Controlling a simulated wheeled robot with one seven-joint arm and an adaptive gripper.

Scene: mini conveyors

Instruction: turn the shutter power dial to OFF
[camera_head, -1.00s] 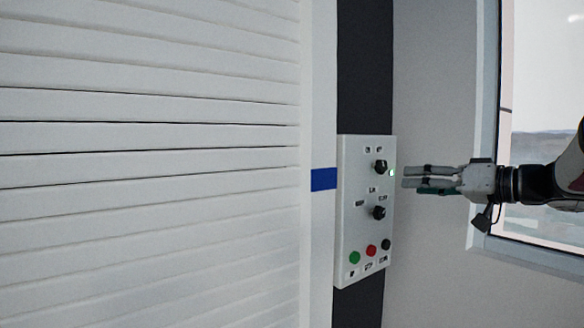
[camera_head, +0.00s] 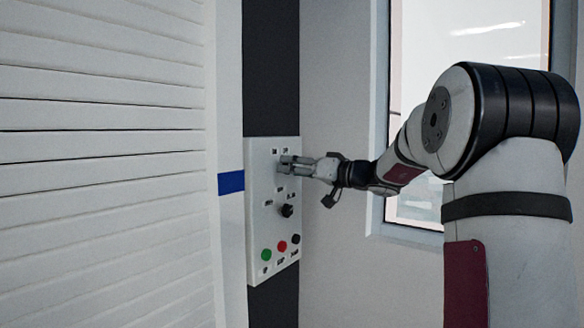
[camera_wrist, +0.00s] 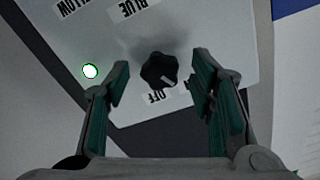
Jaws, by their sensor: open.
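The upper black dial (camera_wrist: 159,70) sits on the pale control panel (camera_head: 260,225), between my fingers in the wrist view. A pale mark shows at the dial's lower right. An upside-down OFF label (camera_wrist: 158,97) lies just below it; another label to its right is partly hidden by my finger. My gripper (camera_head: 284,162) is open at the upper part of the panel, with one finger (camera_wrist: 118,84) and the other (camera_wrist: 205,85) on either side of the dial. I cannot tell whether they touch it. In the head view my gripper hides this dial.
A lit indicator (camera_wrist: 90,71) glows white with a green rim beside the dial. Lower on the panel are a second black dial (camera_head: 287,211) and green (camera_head: 266,255), red (camera_head: 282,246) and black (camera_head: 295,239) buttons. A white slatted shutter (camera_head: 100,170) stands left; a window (camera_head: 470,40) is right.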

